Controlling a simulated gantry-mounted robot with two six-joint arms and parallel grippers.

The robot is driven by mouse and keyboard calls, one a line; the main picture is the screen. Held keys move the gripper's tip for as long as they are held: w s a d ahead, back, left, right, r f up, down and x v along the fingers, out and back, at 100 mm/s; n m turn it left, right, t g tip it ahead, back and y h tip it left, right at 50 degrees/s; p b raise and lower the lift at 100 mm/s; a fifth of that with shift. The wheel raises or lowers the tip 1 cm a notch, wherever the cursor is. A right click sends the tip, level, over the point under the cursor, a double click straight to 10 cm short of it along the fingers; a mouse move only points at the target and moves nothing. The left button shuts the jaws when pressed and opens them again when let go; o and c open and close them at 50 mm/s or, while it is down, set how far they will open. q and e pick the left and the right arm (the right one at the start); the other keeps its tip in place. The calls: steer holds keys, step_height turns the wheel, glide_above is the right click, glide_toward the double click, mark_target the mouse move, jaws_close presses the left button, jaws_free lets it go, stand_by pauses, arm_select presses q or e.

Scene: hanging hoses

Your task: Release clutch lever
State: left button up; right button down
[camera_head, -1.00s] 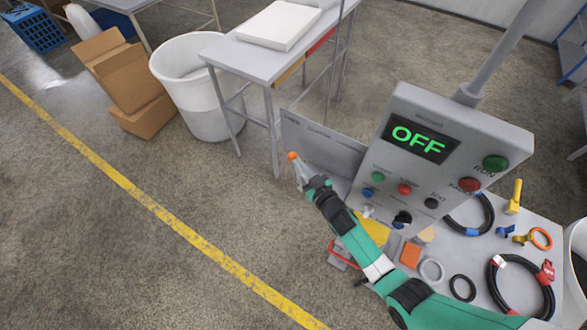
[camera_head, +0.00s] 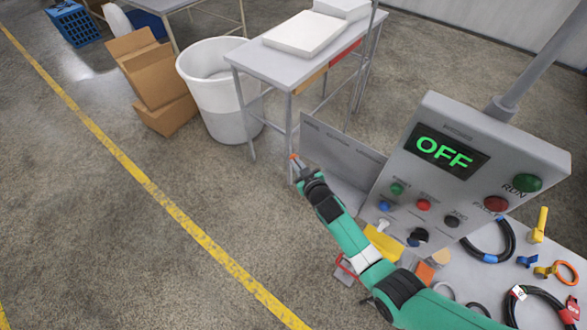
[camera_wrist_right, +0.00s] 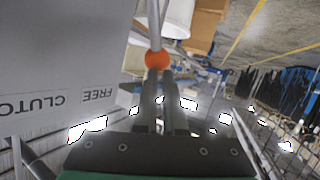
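The clutch lever shows in the right wrist view as a metal rod with an orange ball knob (camera_wrist_right: 157,59) at its end. In the head view the orange knob (camera_head: 293,156) is a small spot at the left edge of the control box's side plate (camera_head: 340,152). My right gripper (camera_wrist_right: 158,72) has its two fingers close together, with the knob at their tips; it appears shut on it. The exact finger contact is partly hidden. In the head view my right gripper (camera_head: 298,166) is small and dark. My left gripper is not in view.
The grey control box (camera_head: 455,165) shows a green "OFF" display and several coloured buttons. In the wrist view the plate (camera_wrist_right: 60,60) bears upside-down "CLUTCH" and "FREE" labels. A white bin (camera_head: 225,95) and a grey table (camera_head: 280,65) stand behind. The left floor is clear.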

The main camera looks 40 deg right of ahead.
steer(key=shift+s+f, duration=0.15)
steer(key=shift+f, duration=0.45)
steer(key=shift+r, duration=0.1)
steer(key=s+a+r+p, duration=0.4)
steer(key=s+r+p, duration=0.1)
steer(key=s+r, duration=0.4)
steer(key=shift+s+a+r+p, duration=0.2)
steer(key=shift+s+p, duration=0.15)
steer(key=shift+s, duration=0.2)
